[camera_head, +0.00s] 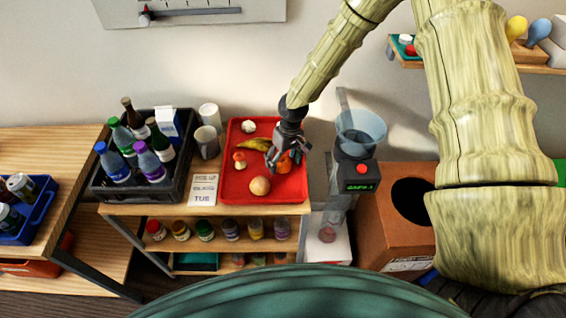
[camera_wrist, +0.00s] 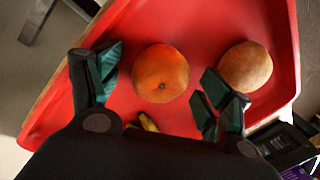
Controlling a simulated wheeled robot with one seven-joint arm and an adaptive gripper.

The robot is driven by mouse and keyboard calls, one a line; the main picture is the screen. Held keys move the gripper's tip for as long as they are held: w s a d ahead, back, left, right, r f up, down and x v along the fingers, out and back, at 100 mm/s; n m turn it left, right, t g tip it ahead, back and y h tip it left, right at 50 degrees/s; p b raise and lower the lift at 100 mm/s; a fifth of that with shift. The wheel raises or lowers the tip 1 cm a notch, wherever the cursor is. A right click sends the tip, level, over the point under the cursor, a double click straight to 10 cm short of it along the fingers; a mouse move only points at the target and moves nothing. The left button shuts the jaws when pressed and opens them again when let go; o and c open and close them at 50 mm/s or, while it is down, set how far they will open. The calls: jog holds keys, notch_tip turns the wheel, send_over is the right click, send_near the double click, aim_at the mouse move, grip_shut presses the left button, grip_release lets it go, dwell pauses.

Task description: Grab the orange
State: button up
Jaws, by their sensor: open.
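The orange (camera_wrist: 161,73) lies on the red tray (camera_wrist: 120,30) in the wrist view, between and just beyond the tips of my open fingers. In the head view the orange (camera_head: 285,163) is partly hidden by my gripper (camera_head: 286,160), which hangs over the right part of the tray (camera_head: 236,186). In the wrist view my gripper (camera_wrist: 158,90) has its two fingers spread, one on each side of the orange, with nothing held. I cannot tell whether a finger touches it.
A tan round fruit (camera_head: 260,185) lies close to the orange, near the right finger in the wrist view. A banana (camera_head: 254,145), a mushroom-like item (camera_head: 239,160) and a white piece (camera_head: 248,126) share the tray.

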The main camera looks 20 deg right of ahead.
jog(key=shift+f, duration=0.2)
jog(key=shift+c, duration=0.2)
jog(key=c, duration=1.1)
jog(key=shift+r, duration=0.2)
